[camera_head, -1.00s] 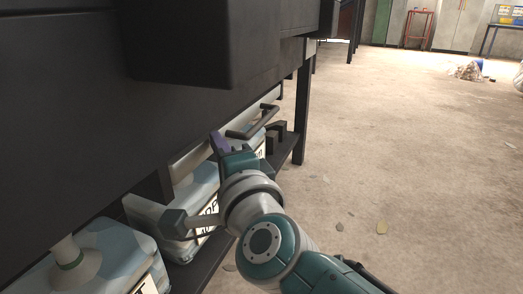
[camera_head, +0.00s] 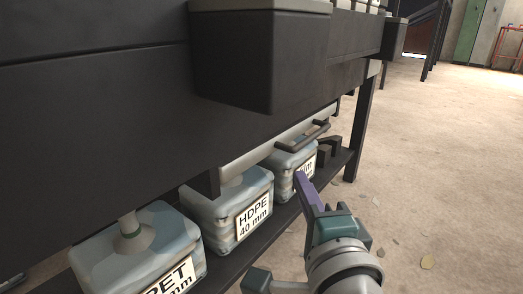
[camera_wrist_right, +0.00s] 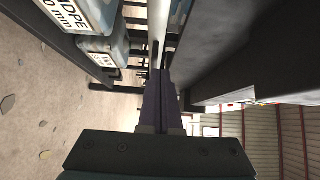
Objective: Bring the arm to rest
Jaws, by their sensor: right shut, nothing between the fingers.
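My right gripper (camera_head: 304,186) comes in from the lower right in the head view, its purple fingers pointing up and to the left. It is in front of the lower shelf, near the farthest labelled container (camera_head: 284,166), which it partly overlaps in the picture. I cannot tell whether it touches anything. In the right wrist view its purple fingers (camera_wrist_right: 160,95) are together with nothing between them. My left gripper is not in view.
Pale containers labelled PET (camera_head: 140,262) and HDPE 40 mm (camera_head: 228,205) stand on the dark shelf (camera_head: 262,232). A dark box-shaped housing (camera_head: 255,60) juts out above them. A black table leg (camera_head: 361,128) stands beyond. The concrete floor (camera_head: 440,160) to the right is mostly clear.

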